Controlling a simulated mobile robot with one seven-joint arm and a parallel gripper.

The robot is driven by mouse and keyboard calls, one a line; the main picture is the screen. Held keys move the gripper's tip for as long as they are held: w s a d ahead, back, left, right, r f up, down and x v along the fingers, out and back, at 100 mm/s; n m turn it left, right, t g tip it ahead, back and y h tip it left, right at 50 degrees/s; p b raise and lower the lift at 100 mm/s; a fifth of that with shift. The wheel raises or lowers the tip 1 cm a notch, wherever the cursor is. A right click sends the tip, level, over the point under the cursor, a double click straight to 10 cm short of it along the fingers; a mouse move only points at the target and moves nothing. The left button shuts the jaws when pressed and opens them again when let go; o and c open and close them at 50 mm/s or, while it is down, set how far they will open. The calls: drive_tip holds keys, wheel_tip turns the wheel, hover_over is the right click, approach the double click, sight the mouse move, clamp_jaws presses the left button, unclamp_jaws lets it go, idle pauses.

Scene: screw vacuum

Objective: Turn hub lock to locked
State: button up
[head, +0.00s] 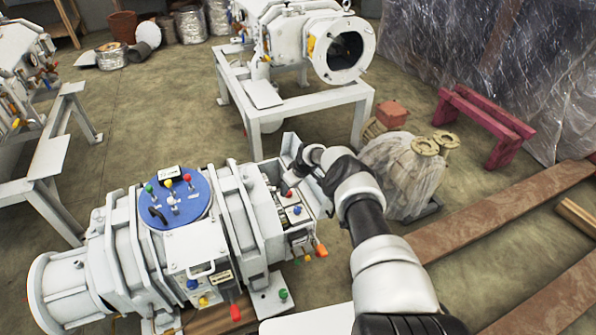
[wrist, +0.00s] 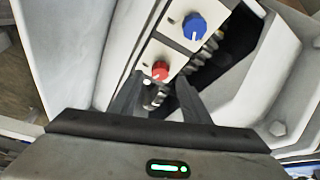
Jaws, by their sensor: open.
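The white vacuum machine (head: 185,260) lies in front of me in the head view. No label I can read tells which control is the hub lock. In the wrist view a red knob (wrist: 160,70) shows just beyond and between the fingertips of my gripper (wrist: 159,82), which is open and holds nothing. Whether a finger touches the knob I cannot tell. A blue knob (wrist: 194,26) sits on the same white panel, farther up in that view. In the head view my gripper is at the machine's right end, its fingers largely hidden.
A blue round plate (head: 158,211) with several coloured knobs is on top of the machine. White housing walls flank my gripper closely. A second machine on a white stand (head: 290,103) is behind. A wrapped object (head: 405,175) and a red bench (head: 480,120) are to the right.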

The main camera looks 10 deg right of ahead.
drive_tip(key=p+v, duration=0.5)
drive_tip(key=v, duration=1)
drive_tip(key=shift+s+r, duration=0.1)
